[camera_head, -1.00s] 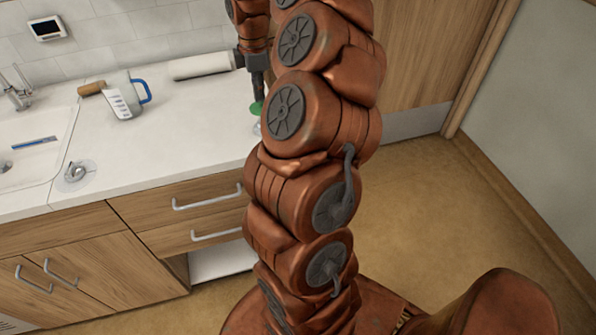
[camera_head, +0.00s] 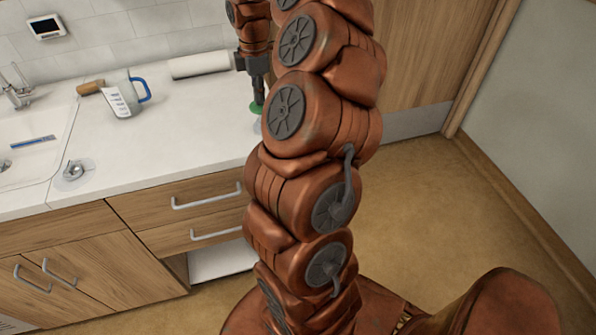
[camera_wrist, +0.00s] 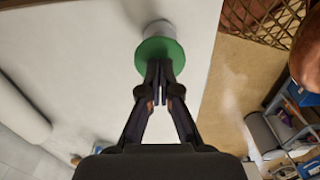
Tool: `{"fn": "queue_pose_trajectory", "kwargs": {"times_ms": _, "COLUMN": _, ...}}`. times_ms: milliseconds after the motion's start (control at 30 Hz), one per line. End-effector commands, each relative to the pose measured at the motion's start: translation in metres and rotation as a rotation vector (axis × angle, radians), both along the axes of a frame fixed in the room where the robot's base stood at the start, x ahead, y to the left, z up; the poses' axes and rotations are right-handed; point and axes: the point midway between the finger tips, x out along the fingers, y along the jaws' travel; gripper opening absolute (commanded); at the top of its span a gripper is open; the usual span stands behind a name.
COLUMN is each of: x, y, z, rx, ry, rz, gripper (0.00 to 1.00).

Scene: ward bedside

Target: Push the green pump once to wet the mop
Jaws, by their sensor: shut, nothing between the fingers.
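The green pump (camera_head: 256,108) stands near the counter's right end, mostly hidden behind my arm in the head view. In the wrist view, the pump (camera_wrist: 150,47) shows as a green disc with a whitish cylindrical part beside it. My gripper (camera_head: 258,98) points down at the pump, its fingers together and empty. In the wrist view, the fingertips of my gripper (camera_wrist: 160,66) overlap the disc's near edge; whether they touch it I cannot tell. I cannot make out a mop in either view.
A white roll (camera_head: 200,65) lies behind the pump. The counter (camera_head: 185,125) between is clear. A wooden cabinet (camera_head: 420,50) stands right.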

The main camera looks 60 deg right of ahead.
Motion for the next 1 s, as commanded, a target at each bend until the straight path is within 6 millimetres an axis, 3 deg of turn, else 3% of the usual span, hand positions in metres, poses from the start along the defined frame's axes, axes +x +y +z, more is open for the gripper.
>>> {"fn": "queue_pose_trajectory", "kwargs": {"times_ms": 1000, "x": -0.001, "y": 0.001, "z": -0.031, "rx": 0.003, "ry": 0.004, "rz": 0.002, "gripper": 0.0}}
